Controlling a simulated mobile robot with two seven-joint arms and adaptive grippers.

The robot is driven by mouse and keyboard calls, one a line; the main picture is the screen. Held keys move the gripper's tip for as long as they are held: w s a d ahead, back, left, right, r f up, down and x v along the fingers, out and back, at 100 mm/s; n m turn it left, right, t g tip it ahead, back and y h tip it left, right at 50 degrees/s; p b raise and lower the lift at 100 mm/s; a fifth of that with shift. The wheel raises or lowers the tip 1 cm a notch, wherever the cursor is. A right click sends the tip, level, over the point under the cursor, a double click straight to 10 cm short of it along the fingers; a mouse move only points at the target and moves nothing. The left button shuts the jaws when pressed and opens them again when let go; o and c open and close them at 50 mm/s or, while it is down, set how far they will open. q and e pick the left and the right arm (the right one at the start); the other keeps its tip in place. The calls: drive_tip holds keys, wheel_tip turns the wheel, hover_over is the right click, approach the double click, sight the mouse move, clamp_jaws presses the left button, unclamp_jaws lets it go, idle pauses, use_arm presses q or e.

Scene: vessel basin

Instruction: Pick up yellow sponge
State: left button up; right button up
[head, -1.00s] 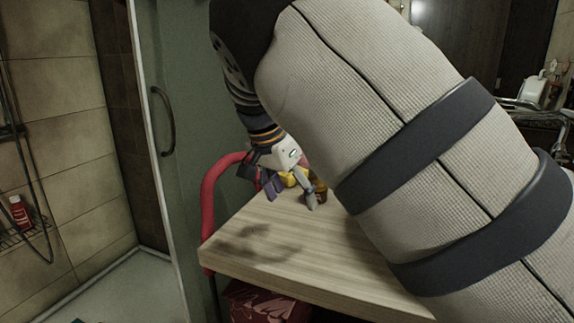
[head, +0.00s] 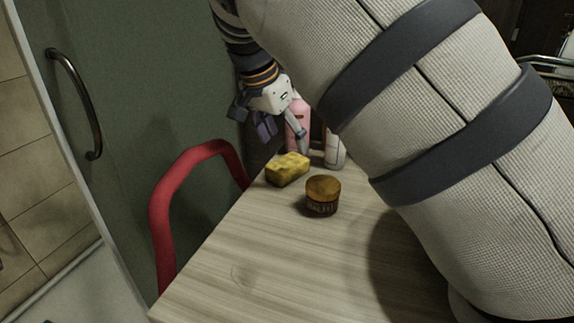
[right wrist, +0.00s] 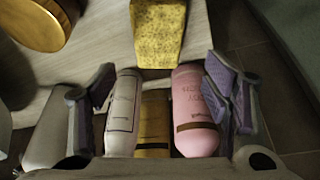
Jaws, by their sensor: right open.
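The yellow sponge (head: 287,169) lies on the wooden tabletop (head: 270,245) near its left edge. In the right wrist view the sponge (right wrist: 159,33) is at the top centre, beyond the open fingers and apart from them. My right gripper (head: 278,132) is in the air above and behind the sponge, open and empty. In the right wrist view the right gripper (right wrist: 160,95) has its fingers spread to left and right. My left gripper is not in view.
A brown jar (head: 322,196) stands right of the sponge. A pink bottle (head: 297,125) and a white bottle (head: 334,150) stand behind. A yellow-brown container (right wrist: 153,125) shows between the bottles. A red rail (head: 163,200) curves along the table's left side. The front tabletop is clear.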

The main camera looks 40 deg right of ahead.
sight(293, 158)
drive_tip(key=x, duration=0.7)
drive_tip(key=shift+s, duration=0.15)
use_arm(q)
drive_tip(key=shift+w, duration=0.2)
use_arm(e)
drive_tip(key=c, duration=0.9)
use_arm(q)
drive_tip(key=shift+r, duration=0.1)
use_arm(e)
drive_tip(key=shift+r, duration=0.1)
